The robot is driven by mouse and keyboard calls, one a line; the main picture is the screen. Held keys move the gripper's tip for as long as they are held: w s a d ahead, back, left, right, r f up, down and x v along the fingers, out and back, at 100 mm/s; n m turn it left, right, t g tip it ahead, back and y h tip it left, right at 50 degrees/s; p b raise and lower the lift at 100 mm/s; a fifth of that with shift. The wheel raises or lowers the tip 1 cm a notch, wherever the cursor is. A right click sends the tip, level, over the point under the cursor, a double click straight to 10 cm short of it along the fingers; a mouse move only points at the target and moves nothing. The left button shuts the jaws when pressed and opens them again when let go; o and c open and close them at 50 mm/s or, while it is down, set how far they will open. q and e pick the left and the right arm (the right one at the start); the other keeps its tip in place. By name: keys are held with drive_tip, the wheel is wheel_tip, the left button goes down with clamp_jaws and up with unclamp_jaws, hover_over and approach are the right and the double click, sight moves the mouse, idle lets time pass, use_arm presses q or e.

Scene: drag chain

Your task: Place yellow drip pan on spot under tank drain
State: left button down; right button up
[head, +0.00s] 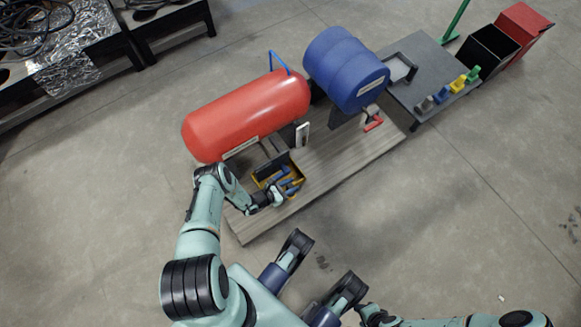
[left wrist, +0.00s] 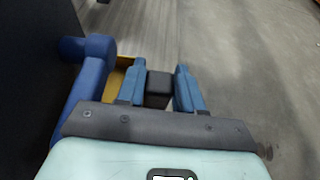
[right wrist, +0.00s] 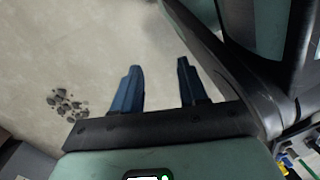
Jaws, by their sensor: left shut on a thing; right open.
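The yellow drip pan (head: 258,172) shows in the head view at the front of the platform, close to the red tank (head: 250,112). Part of its yellow edge also shows in the left wrist view (left wrist: 124,64). My left gripper (head: 288,188) is at the pan's near right side. Its blue fingers (left wrist: 161,72) are closed on a black block (left wrist: 158,88), which looks like the pan's grip. A blue pipe (left wrist: 88,80) stands left of the fingers. The drain and the spot are not clearly visible. My right gripper (right wrist: 160,85) is open and empty above bare floor.
The wooden platform (head: 350,160) also carries a blue barrel (head: 345,68). A grey table (head: 425,62) with small coloured items is beyond it, with black and red bins (head: 523,25) farther right. Dark tables stand at upper left.

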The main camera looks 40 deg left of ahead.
use_arm(q)
wheel_tip(320, 180, down, 3)
drive_tip(key=shift+b, duration=0.9)
drive_tip(key=shift+f, duration=0.25)
use_arm(e)
drive_tip(key=shift+g, duration=0.8)
drive_tip(key=s, duration=0.1)
drive_tip(key=s+f, duration=0.2)
drive_tip(key=s, duration=0.1)
drive_tip(key=shift+d, duration=0.25)
use_arm(q)
drive_tip(key=c, duration=0.7)
unclamp_jaws()
drive_tip(key=shift+c, duration=0.2)
drive_tip(key=p+v, duration=0.4)
drive_tip(key=v, duration=0.8)
use_arm(e)
drive_tip(key=w+a+r+t, duration=0.1)
drive_tip(key=w+r+t, duration=0.2)
drive_tip(key=w, duration=0.5)
drive_tip(key=shift+v, duration=0.9)
drive_tip(key=shift+a, duration=0.15)
